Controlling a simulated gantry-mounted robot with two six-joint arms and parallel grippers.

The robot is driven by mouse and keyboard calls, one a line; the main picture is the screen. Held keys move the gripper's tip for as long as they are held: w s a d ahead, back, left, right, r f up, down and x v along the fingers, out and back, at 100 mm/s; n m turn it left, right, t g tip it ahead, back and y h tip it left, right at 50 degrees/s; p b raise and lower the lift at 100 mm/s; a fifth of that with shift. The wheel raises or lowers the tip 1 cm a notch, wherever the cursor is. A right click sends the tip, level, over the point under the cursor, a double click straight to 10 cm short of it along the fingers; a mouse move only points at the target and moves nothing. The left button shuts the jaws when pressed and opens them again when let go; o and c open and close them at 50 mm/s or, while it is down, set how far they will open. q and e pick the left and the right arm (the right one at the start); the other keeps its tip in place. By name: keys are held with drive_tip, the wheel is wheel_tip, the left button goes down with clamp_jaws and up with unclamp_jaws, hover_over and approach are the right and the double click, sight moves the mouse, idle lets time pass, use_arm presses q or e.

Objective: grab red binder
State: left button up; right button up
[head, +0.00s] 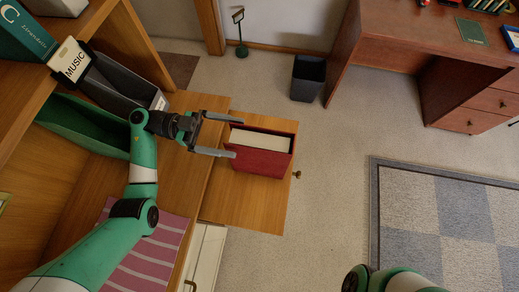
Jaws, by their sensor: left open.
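A red binder (262,163) stands on the wooden surface (245,209), with white pages showing along its top. My left gripper (238,136) is open and points right at the binder. One finger lies above the binder's left end and the other reaches the near left side. I cannot tell whether the fingers touch it. My right arm shows only as a green part at the bottom edge. Its gripper is out of frame.
A grey box marked MUSIC (110,82) and a green binder (27,37) stand at upper left. A striped pink cloth (150,255) lies below. A dark bin (308,78) and a wooden desk (400,35) stand beyond. The carpet at right is clear.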

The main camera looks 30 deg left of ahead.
sight(253, 141)
use_arm(q)
drive_tip(key=x, duration=0.2)
drive_tip(key=b+x, duration=0.1)
drive_tip(key=x, duration=0.1)
drive_tip(key=f+x, duration=0.1)
drive_tip(key=x, duration=0.1)
drive_tip(key=shift+d, duration=0.1)
drive_tip(key=shift+w+r, duration=0.1)
clamp_jaws()
idle(0.3)
